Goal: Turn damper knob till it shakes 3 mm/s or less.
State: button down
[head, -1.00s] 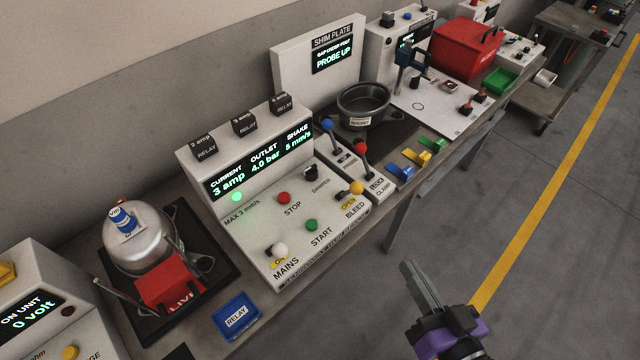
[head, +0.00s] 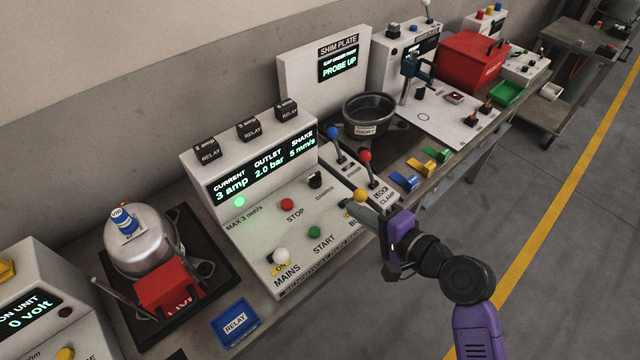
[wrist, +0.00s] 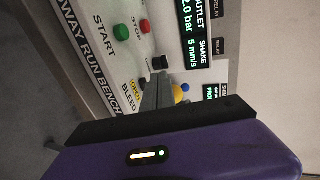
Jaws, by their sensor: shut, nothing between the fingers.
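The damper knob (head: 315,181) is a small black knob on the sloped bench panel (head: 262,232), right of the red stop button. It also shows in the wrist view (wrist: 160,62). The display (head: 258,168) reads current 3 amp, outlet 2.0 bar, shake 5 mm/s. A label on the panel says MAX 3 mm/s. My gripper (head: 352,199) is shut and empty, at the panel's right edge beside the yellow-topped bleed lever (head: 360,195). It is apart from the damper knob. In the wrist view its fingers (wrist: 157,92) point toward the panel, and the bleed label reads OPEN.
Red (head: 365,156) and blue (head: 333,132) ball levers stand just right of the panel. The stop (head: 287,204) and start (head: 314,232) buttons and the white mains lever (head: 281,255) sit on it. Relay blocks line its top. The floor at right is clear.

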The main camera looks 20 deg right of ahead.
aim_at(309, 179)
jog(key=x, duration=0.4)
jog(key=p+x, duration=0.1)
jog(key=x, duration=0.3)
jog(key=r+p+x, duration=0.1)
jog(key=x, duration=0.3)
jog(key=shift+w+a+f, duration=0.1)
jog(key=shift+w+a, duration=0.05)
jog(key=shift+w, duration=0.25)
jog(key=shift+w+a, duration=0.3)
jog(key=shift+w, duration=0.05)
jog(key=shift+w+a+p, duration=0.2)
jog(key=shift+p, duration=0.1)
jog(key=shift+w+a+p, duration=0.3)
jog(key=shift+w+a, duration=0.1)
jog(key=shift+a, duration=0.2)
dwell(0.4)
jog(key=shift+d, duration=0.15)
dwell(0.3)
